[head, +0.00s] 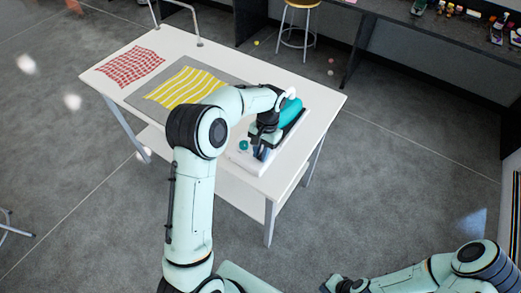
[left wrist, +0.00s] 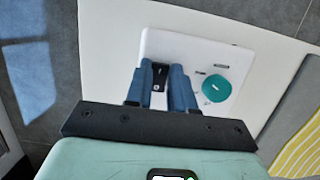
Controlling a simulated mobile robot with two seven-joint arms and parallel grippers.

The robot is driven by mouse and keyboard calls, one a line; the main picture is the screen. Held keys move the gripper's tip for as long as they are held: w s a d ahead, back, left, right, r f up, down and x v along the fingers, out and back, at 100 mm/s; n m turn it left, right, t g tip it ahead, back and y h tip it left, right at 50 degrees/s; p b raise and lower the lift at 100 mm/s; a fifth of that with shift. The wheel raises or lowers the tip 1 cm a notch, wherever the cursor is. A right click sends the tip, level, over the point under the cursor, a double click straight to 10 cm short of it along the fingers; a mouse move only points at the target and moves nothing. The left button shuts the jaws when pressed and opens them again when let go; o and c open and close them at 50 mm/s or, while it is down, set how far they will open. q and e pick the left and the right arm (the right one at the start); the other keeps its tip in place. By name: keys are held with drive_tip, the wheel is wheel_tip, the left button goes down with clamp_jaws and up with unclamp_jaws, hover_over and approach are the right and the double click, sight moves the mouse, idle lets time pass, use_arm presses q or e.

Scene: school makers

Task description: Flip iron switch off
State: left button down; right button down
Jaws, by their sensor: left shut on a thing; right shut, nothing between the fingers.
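The teal iron (head: 291,112) rests on its white base (head: 243,160) at the right end of the white table. In the left wrist view, the base (left wrist: 185,47) shows a small black switch (left wrist: 159,77) and a round teal knob (left wrist: 216,88) to its right. My left gripper (head: 261,153) reaches down over the base. In the left wrist view its blue fingers (left wrist: 161,75) are shut on the black switch, one on each side. The switch's position, on or off, cannot be told. My right gripper (head: 335,284) is shut and empty at the bottom edge, away from the table.
The white table (head: 318,93) also bears a grey mat (head: 203,72) with a yellow striped cloth (head: 185,87) and a red checked cloth (head: 130,66). A stool (head: 298,20) stands behind it. The floor right of the table is clear.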

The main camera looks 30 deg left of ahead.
use_arm(q)
drive_tip(key=c, duration=1)
unclamp_jaws()
drive_tip(key=shift+o, duration=0.2)
drive_tip(key=shift+r, duration=0.1)
drive_tip(key=v, duration=1.3)
drive_tip(key=shift+r, duration=0.15)
